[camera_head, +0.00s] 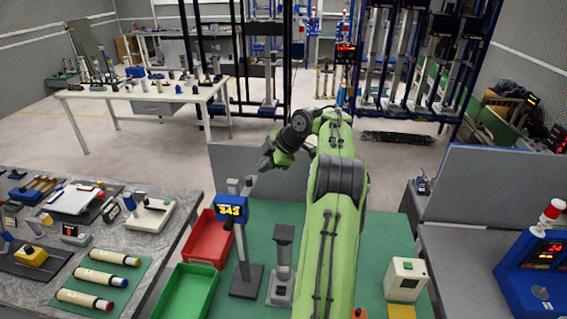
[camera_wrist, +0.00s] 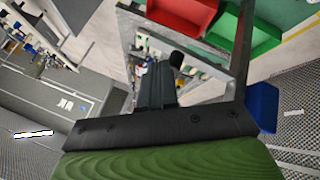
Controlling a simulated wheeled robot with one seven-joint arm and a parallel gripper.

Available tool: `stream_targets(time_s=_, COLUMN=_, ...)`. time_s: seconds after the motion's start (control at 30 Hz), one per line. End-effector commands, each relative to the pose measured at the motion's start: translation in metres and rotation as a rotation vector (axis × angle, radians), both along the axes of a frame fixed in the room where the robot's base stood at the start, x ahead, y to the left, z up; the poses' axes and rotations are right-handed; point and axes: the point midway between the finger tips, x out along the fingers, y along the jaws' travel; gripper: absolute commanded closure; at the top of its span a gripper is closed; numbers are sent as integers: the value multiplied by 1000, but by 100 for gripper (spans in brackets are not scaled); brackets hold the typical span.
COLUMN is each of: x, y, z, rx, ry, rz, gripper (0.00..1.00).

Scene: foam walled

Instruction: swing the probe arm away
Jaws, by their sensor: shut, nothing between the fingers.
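A measuring stand (camera_head: 243,262) with a dark base, a grey upright and a blue head (camera_head: 231,209) with yellow markings stands on the green bench mat. A small dark part sticks out below the blue head; I cannot tell for sure whether it is the probe arm. In the wrist view a grey post (camera_wrist: 241,60) and a blue block (camera_wrist: 262,106) show close at the right, and a dark round-ended part (camera_wrist: 176,60) shows by the fingertips. My gripper (camera_head: 266,161) is shut and empty, above and slightly right of the blue head. Contact cannot be told.
A red bin (camera_head: 208,240) and a green bin (camera_head: 188,292) stand left of the stand. A grey cylinder post (camera_head: 283,258) stands close on its right, near my green arm. A low grey panel (camera_head: 230,170) rises behind the bench. A white box (camera_head: 405,280) sits at the right.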

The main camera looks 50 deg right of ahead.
Motion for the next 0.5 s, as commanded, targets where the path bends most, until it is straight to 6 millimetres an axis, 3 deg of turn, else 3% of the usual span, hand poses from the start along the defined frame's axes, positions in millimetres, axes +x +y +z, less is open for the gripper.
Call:
stream_targets(time_s=0.3, x=-47, y=-11, z=63, rx=-1, ry=-3, rz=-3, gripper=100)
stream_targets(time_s=0.5, x=-66, y=-15, z=90, rx=-2, ry=-3, rz=-3, gripper=100)
